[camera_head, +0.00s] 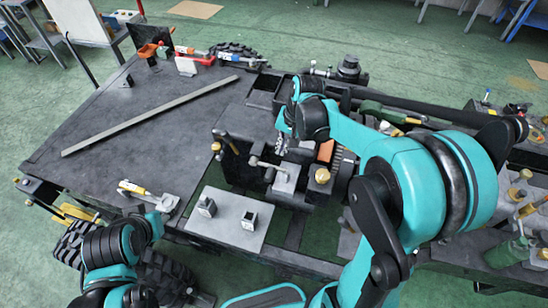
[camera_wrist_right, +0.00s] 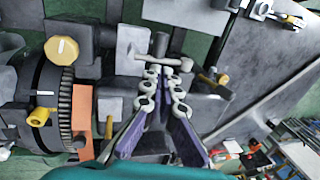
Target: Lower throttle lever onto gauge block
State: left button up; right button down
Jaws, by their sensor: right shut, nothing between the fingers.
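A grey metal lever with a rounded end (camera_head: 267,164) stands out from the engine block in the middle of the head view. I take it for the throttle lever. It also shows in the right wrist view as a pale bar (camera_wrist_right: 150,58). My right gripper (camera_head: 281,143) is just above and behind the lever in the head view. In the right wrist view its fingers (camera_wrist_right: 166,76) are closed together, empty, with their tips close to the bar. I cannot tell whether they touch it. I cannot make out the gauge block for certain. My left arm shows at the lower left, but its fingers do not.
A pale plate (camera_head: 225,232) bears two small metal blocks (camera_head: 207,207) (camera_head: 249,220). An orange block (camera_head: 326,150) and a yellow knob (camera_head: 322,175) sit close to the right gripper. A long bar (camera_head: 150,116) lies on the otherwise fairly clear dark deck (camera_head: 95,115).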

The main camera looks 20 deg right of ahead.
aim_at(271, 175)
pick_arm(q)
notch_tip(271, 175, down, 2)
jog(key=b, duration=0.3)
jog(key=shift+f, duration=0.15)
pick_arm(e)
jog(key=x, duration=1.4)
jog(key=shift+f+b, duration=0.65)
jog(key=shift+b, duration=0.2)
jog(key=shift+s+r, duration=0.15)
pick_arm(q)
jog(key=shift+s+f, duration=0.15)
jog(key=shift+f, duration=0.5)
